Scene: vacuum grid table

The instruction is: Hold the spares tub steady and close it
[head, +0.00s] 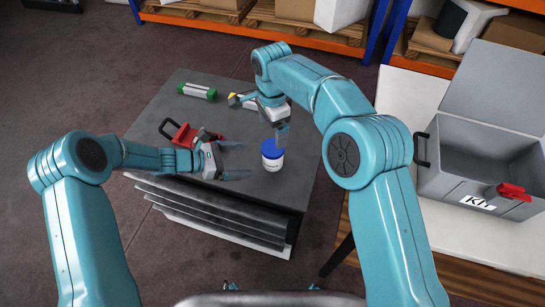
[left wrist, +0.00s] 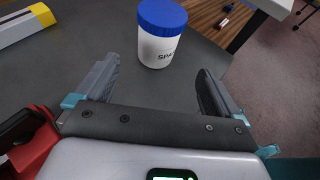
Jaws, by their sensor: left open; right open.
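The spares tub (head: 271,162) is a white round tub standing upright near the right edge of the dark grey table (head: 240,120). Its blue lid (head: 271,148) is on top; I cannot tell how tightly it sits. My left gripper (head: 238,160) is open, to the left of the tub, with its fingers pointing towards it. In the left wrist view the tub (left wrist: 159,48) stands beyond the open fingertips, between their lines and apart from them.
A green-ended cylinder (head: 197,91) lies at the table's back. A yellow-ended item (head: 235,100) is partly hidden by my right gripper. An open grey KIT case (head: 455,170) stands on the bench at right.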

